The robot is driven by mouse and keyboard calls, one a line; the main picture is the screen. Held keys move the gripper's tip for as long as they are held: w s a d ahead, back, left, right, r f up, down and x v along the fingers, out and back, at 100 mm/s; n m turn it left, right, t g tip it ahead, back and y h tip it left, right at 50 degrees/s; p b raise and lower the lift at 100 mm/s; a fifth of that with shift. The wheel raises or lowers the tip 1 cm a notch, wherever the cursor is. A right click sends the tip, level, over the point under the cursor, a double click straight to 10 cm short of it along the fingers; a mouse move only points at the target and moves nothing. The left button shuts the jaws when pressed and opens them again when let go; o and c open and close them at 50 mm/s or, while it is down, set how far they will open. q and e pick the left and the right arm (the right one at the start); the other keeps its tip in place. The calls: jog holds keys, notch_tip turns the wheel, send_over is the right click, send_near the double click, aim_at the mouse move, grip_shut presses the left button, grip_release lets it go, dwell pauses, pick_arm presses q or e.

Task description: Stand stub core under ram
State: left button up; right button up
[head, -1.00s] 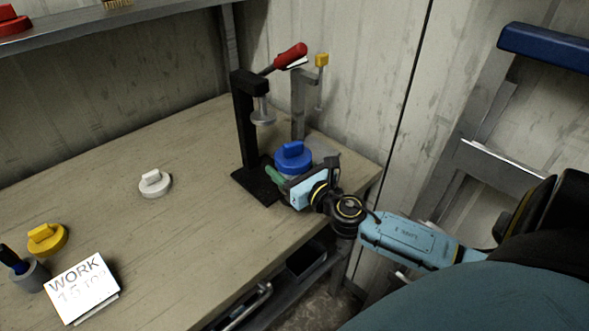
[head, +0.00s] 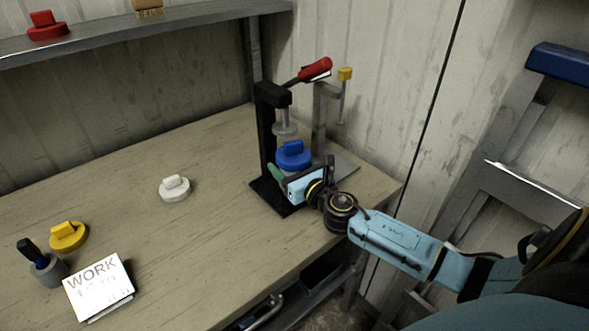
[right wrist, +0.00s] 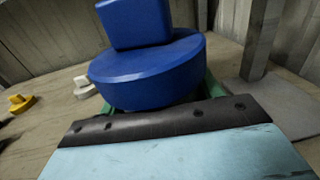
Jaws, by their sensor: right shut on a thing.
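A blue round piece (head: 293,157) with a block-shaped knob on top is held in my right gripper (head: 284,174). Green fingers show on both sides of it in the right wrist view, where the blue piece (right wrist: 150,70) fills the upper middle. Its underside is hidden, so I cannot tell whether it touches the press base. The black press (head: 265,140) stands at the table's right end. Its silver ram (head: 285,128) shows just above and behind the blue piece in the head view; I cannot tell whether they line up. My left gripper is out of view.
A red-handled lever (head: 315,69) tops the press. A grey post with a yellow knob (head: 345,74) stands close behind. A white piece (head: 174,188), a yellow piece (head: 68,236), a pot (head: 48,268) and a WORK card (head: 98,287) lie left.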

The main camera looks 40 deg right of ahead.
jog(key=shift+w+a, duration=0.15)
jog(key=shift+w, duration=1.35)
jog(key=shift+f+b, duration=0.2)
jog(key=shift+b, duration=0.2)
jog(key=o, duration=1.2)
jog(key=shift+s+f, duration=0.1)
jog(key=shift+o, duration=0.2)
jog(key=shift+s+p, duration=0.3)
jog(key=shift+s, duration=4.7)
jog(key=shift+s, duration=0.1)
